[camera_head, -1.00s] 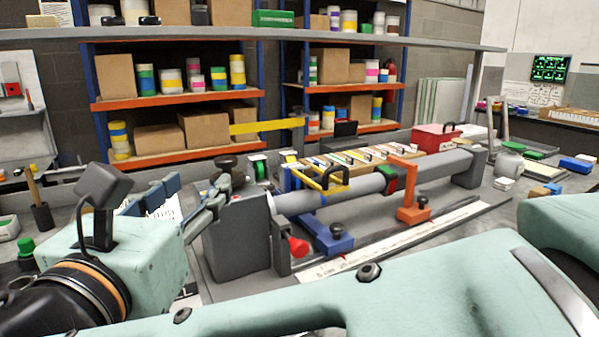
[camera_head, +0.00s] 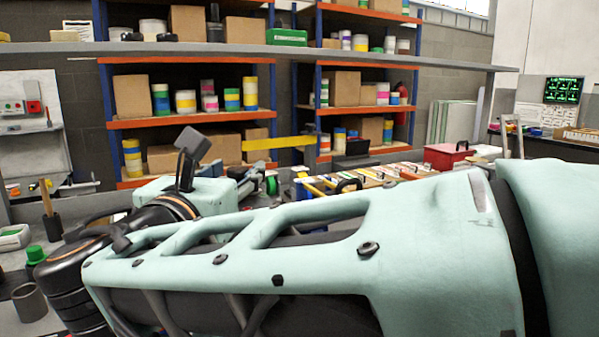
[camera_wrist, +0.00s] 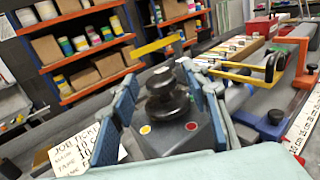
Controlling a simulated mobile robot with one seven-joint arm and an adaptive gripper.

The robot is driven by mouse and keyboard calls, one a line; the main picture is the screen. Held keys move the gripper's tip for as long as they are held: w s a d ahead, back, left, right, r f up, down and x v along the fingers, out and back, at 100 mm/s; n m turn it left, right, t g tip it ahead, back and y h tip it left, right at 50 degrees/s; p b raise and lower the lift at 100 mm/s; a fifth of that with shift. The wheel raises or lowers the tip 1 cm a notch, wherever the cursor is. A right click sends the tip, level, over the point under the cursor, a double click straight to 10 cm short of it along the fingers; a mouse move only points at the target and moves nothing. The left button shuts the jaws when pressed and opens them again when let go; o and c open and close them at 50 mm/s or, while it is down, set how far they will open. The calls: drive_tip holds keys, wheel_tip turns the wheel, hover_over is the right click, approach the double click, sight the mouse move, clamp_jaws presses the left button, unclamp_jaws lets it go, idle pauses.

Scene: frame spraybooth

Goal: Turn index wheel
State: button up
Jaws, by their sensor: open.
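The index wheel appears to be the black stacked knob (camera_wrist: 166,100) on top of a grey block (camera_wrist: 190,135) in the wrist view. A red and a yellow button sit on the block in front of it. My gripper (camera_wrist: 160,70) is open, with one blue-padded finger on each side of the wheel in the picture. I see background beside the wheel, and I cannot tell whether either pad touches it. In the head view, my arm hides the wheel, the block and most of the gripper.
A job ticket card (camera_wrist: 92,148) lies left of the block. A red box (camera_head: 447,155) stands behind. Shelves (camera_head: 190,118) with cartons and tins fill the back.

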drive_tip(key=shift+c, duration=0.4)
drive_tip(key=c, duration=1)
drive_tip(key=shift+c, duration=0.2)
drive_tip(key=shift+d+y, duration=0.15)
drive_tip(key=shift+y, duration=0.15)
